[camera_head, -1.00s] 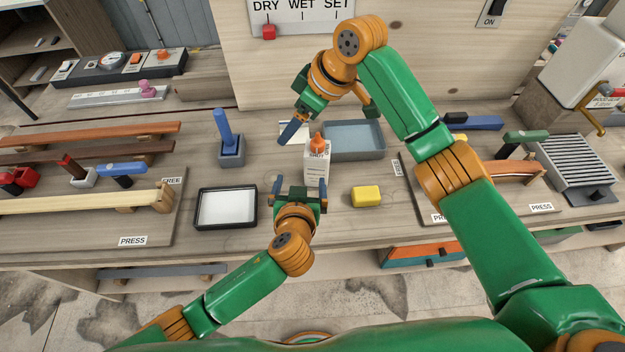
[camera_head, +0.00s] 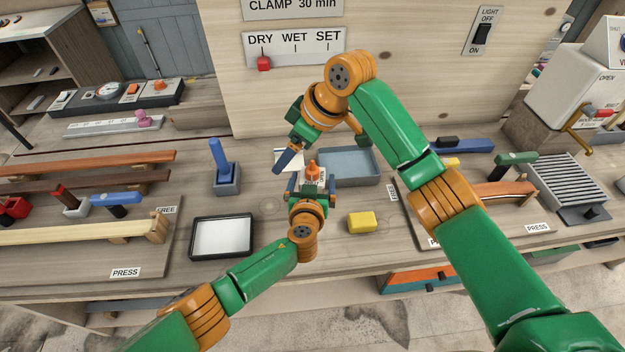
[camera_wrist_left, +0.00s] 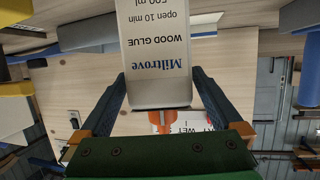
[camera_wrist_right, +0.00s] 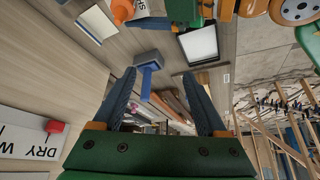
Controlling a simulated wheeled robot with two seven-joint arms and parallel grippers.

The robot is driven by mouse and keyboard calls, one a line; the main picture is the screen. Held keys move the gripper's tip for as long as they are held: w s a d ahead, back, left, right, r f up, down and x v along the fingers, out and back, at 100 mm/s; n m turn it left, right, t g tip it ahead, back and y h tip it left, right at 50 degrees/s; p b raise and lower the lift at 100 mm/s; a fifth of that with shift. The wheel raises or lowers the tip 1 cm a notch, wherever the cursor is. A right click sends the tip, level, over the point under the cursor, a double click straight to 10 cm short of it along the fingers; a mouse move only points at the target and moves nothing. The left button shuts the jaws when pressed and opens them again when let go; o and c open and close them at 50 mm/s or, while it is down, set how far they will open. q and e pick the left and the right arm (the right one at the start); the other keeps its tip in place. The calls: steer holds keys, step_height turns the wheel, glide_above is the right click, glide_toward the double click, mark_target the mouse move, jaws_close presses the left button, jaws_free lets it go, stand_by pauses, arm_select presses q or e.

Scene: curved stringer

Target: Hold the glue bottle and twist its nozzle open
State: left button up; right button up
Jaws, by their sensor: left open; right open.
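The glue bottle (camera_head: 314,180) stands on the bench, a white body with an orange nozzle (camera_head: 312,168). In the left wrist view its label reads Miltrove wood glue (camera_wrist_left: 153,55), and it shows upside down with the nozzle (camera_wrist_left: 161,120) at the bottom. My left gripper (camera_head: 312,188) is open, with its fingers on either side of the bottle; the head view does not show whether they touch it. My right gripper (camera_head: 318,145) is open and empty above and behind the bottle. The right wrist view shows the orange nozzle (camera_wrist_right: 122,11) at the top edge, outside its fingers.
A grey tray (camera_head: 350,168) stands right behind the bottle. A yellow block (camera_head: 362,222) lies at its front right. A black-rimmed white tray (camera_head: 222,238) and a blue-handled tool in a grey holder (camera_head: 226,178) are at the left. A wooden panel (camera_head: 400,70) rises behind.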

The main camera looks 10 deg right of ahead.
mark_target(312, 167)
arm_select(q)
jaws_close()
arm_select(e)
steer(key=m, duration=0.2)
steer(key=m+h, duration=0.1)
steer(key=shift+s+d+m+h, duration=0.1)
steer(key=shift+d+m+h, duration=0.05)
steer(key=shift+m+h, duration=0.2)
steer(key=shift+c, duration=0.2)
steer(key=w+d+f+m+h, duration=0.1)
steer(key=f+m, duration=0.2)
steer(key=m, duration=0.1)
steer(key=w+d+f+m+h, duration=0.1)
steer(key=d+f+m+h, duration=0.1)
steer(key=f+m, duration=0.1)
steer(key=w+d+f+m+t+h, duration=0.1)
steer(key=f+m+h, duration=0.1)
steer(key=m, duration=0.4)
steer(key=shift+w+d+f, duration=0.15)
steer(key=shift+w+f, duration=0.2)
steer(key=shift+f, duration=0.15)
